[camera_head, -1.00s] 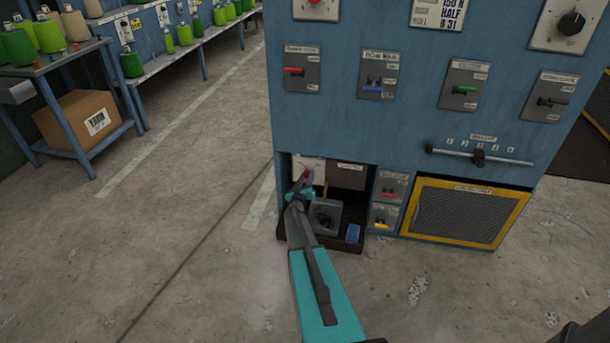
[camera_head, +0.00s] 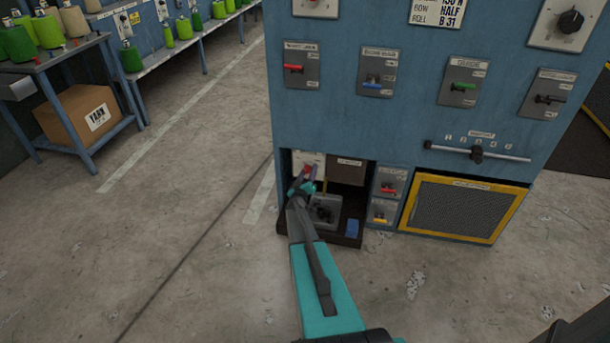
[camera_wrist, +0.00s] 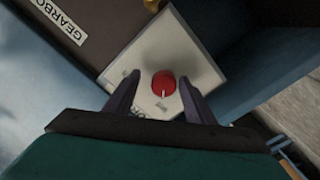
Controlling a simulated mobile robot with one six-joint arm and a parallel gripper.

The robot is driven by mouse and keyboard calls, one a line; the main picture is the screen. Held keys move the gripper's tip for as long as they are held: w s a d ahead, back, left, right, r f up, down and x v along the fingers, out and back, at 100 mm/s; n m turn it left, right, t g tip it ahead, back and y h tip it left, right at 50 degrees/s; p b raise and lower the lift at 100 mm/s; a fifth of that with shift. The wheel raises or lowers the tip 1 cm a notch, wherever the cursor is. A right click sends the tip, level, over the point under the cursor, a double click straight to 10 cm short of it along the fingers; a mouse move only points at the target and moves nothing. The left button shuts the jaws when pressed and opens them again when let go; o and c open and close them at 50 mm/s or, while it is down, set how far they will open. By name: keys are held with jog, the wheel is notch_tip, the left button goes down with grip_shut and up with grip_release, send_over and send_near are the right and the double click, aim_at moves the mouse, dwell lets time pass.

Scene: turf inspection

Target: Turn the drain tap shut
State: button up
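A red round knob (camera_wrist: 163,84) with a white mark sits on a pale square plate (camera_wrist: 185,52) in the wrist view. Its mark points toward the bottom of the picture. The plate's lettering is partly hidden by my fingers, so I cannot read whether it names the drain tap. My gripper (camera_wrist: 161,100) is open, with one dark finger on each side of the knob and a gap to it on both sides. In the head view my gripper (camera_head: 306,182) reaches into the low left recess of the blue cabinet, in front of the red knob (camera_head: 309,170).
A brown gearbox panel (camera_head: 347,171) is right of the plate. A grey box (camera_head: 325,211) and a small blue block (camera_head: 352,228) sit lower in the recess. The blue cabinet (camera_head: 400,125) carries several switches.

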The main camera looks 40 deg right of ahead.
jog(key=shift+w+a, duration=0.15)
jog(key=shift+a, duration=0.4)
jog(key=v, duration=1.3)
jog(key=shift+s, duration=0.3)
jog(key=shift+d, duration=0.15)
